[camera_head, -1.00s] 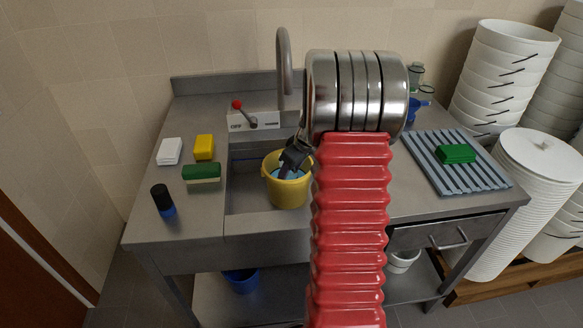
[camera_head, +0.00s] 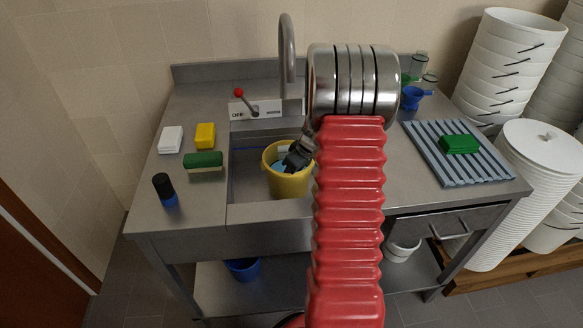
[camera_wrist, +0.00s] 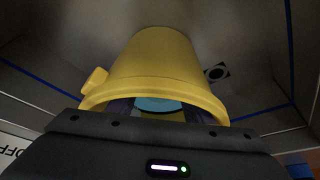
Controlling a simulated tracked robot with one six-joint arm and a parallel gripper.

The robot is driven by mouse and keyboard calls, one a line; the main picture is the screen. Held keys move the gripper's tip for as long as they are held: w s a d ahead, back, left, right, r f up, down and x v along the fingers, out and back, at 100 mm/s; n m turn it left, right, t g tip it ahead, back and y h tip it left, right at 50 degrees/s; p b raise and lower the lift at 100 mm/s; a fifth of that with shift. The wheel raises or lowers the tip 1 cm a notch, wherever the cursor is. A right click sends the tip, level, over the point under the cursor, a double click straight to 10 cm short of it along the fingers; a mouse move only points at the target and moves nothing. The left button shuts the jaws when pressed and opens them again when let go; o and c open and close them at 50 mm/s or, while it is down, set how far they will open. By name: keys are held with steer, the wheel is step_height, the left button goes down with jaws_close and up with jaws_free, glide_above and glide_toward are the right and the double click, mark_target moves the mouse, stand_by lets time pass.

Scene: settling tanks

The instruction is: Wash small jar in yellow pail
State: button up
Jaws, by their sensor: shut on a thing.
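The yellow pail (camera_head: 288,184) stands in the sink basin with blue water in it. In the wrist view the pail (camera_wrist: 158,62) fills the middle, and the blue water (camera_wrist: 158,104) shows past its rim. My gripper (camera_head: 292,160) is at the pail's mouth, tilted down to the left, with its tips inside the rim. It is shut on a pale thing (camera_head: 284,148), which looks like the small jar. The jar is small in the head view and mostly hidden in the wrist view, so its exact tilt and depth cannot be told.
The tap (camera_head: 288,60) rises behind the sink. A yellow sponge (camera_head: 205,135), white block (camera_head: 171,140), green-and-cream sponge (camera_head: 203,161) and black-and-blue bottle (camera_head: 165,190) lie left of the basin. A grey drying rack (camera_head: 440,165) holds a green block (camera_head: 459,144). Clear jars (camera_head: 418,66) stand behind.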

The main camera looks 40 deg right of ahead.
steer(key=shift+a+f, duration=0.1)
steer(key=shift+f, duration=0.2)
steer(key=shift+r, duration=0.1)
stand_by(0.3)
steer(key=shift+w+a, duration=0.4)
steer(key=shift+a, duration=0.2)
steer(key=shift+s+d, duration=0.1)
steer(key=shift+d, duration=0.1)
stand_by(0.4)
steer(key=shift+s+d, duration=0.3)
steer(key=shift+d, duration=0.15)
stand_by(0.5)
